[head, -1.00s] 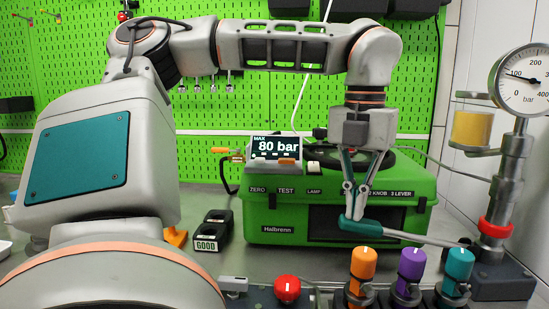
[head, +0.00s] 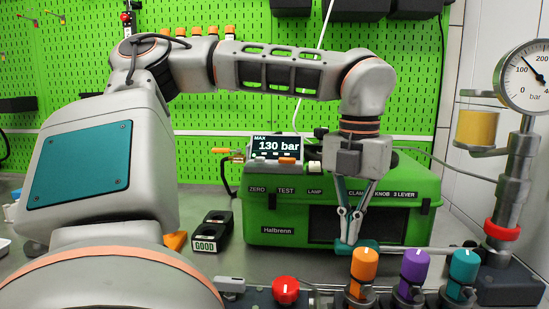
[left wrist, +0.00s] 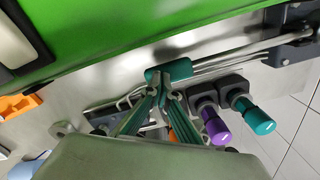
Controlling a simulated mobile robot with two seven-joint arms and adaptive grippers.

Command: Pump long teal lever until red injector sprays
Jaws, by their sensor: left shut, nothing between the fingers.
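The long lever is a metal rod (head: 420,250) with a teal handle (head: 367,245) at its left end. It lies about level, behind the coloured caps. My left gripper (head: 349,240) points down with its fingertips at the handle, shut with nothing between them. The left wrist view shows the teal handle (left wrist: 172,72) just beyond the fingertips (left wrist: 163,88); I cannot tell whether they touch. A red-capped part (head: 285,290) stands at the front; no spray shows. My right gripper is out of view.
Orange (head: 364,263), purple (head: 414,264) and teal (head: 463,266) caps stand in front of the lever. A gauge (head: 525,77) stands at right. The green case (head: 275,220) is behind; its display (head: 276,147) reads 130 bar.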

